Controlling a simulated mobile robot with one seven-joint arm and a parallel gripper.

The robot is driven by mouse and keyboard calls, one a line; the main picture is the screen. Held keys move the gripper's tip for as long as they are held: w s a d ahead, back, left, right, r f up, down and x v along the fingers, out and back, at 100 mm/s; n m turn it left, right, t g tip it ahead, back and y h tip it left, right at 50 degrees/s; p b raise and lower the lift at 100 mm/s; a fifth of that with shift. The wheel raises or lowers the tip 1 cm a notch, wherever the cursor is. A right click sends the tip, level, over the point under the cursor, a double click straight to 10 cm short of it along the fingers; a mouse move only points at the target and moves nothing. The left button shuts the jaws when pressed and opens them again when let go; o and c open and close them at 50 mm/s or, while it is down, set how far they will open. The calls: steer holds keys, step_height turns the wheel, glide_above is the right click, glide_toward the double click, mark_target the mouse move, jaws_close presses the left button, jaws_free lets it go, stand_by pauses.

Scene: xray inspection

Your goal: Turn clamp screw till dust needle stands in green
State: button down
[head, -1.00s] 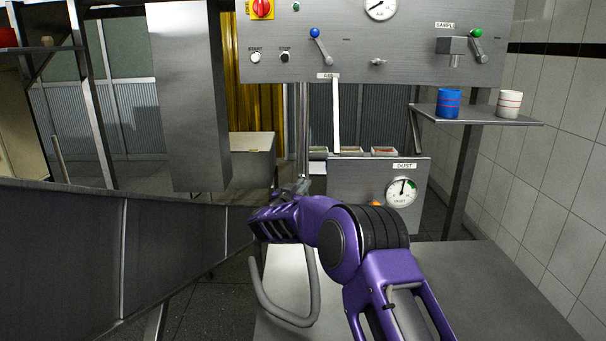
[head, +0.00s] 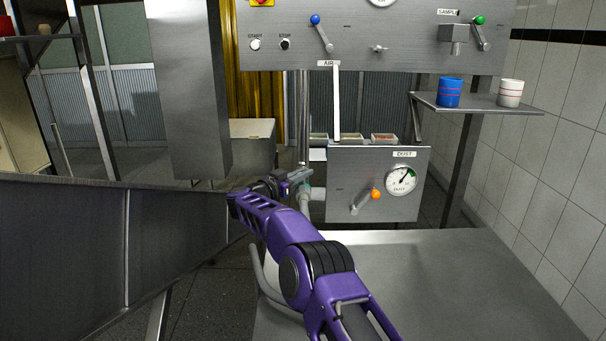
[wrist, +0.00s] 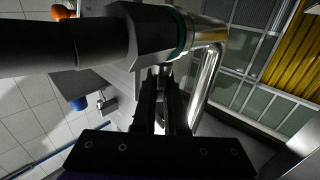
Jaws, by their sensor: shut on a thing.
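The dust gauge (head: 401,180) is a white dial with a green band at its upper right. Its needle points up and right, close to the green; I cannot tell whether it stands inside it. My gripper (head: 300,176) is at the pipe and hose joint left of the dust panel. In the wrist view, its dark fingers (wrist: 166,100) are shut just below a grey clamp body (wrist: 150,35) on the dark hose (wrist: 60,40), beside a teal ring and a chrome pipe (wrist: 205,75). The clamp screw is hidden between the fingers.
The dust panel (head: 345,170) carries an orange-knobbed lever (head: 366,202). A steel table (head: 440,275) lies in front, bare at right. A blue cup (head: 450,92) and a white cup (head: 510,93) stand on a shelf. A large metal chute (head: 70,255) fills the lower left.

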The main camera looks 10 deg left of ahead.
stand_by(0.4)
steer(key=c, duration=1)
jaws_free()
steer(key=shift+o, duration=0.2)
steer(key=v, duration=1.2)
steer(key=shift+b, duration=0.3)
steer(key=shift+w, duration=0.1)
